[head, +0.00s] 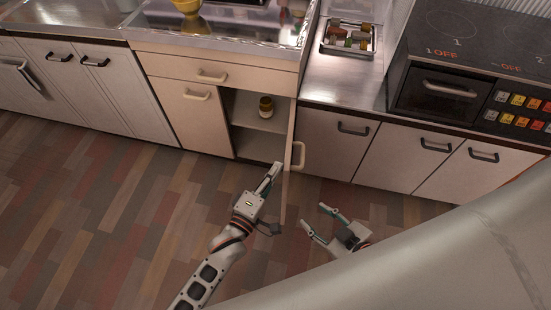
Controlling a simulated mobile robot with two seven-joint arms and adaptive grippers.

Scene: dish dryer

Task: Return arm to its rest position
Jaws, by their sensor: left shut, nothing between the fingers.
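My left gripper (274,169) is shut and empty. In the head view it sits over the floor in front of an open lower cabinet, just left of the open door's edge. I cannot tell whether it touches the door. My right gripper (314,215) is lower and to the right, with its two fingers spread apart and nothing between them. Its arm is mostly hidden behind a large pale part of me.
The open cabinet door (291,168) stands out between my grippers, its handle (300,155) facing right. A small jar (266,108) stands on the cabinet shelf (252,120). A yellow bowl (187,6) and a condiment tray (347,50) are above. The wooden floor (95,235) at left is clear.

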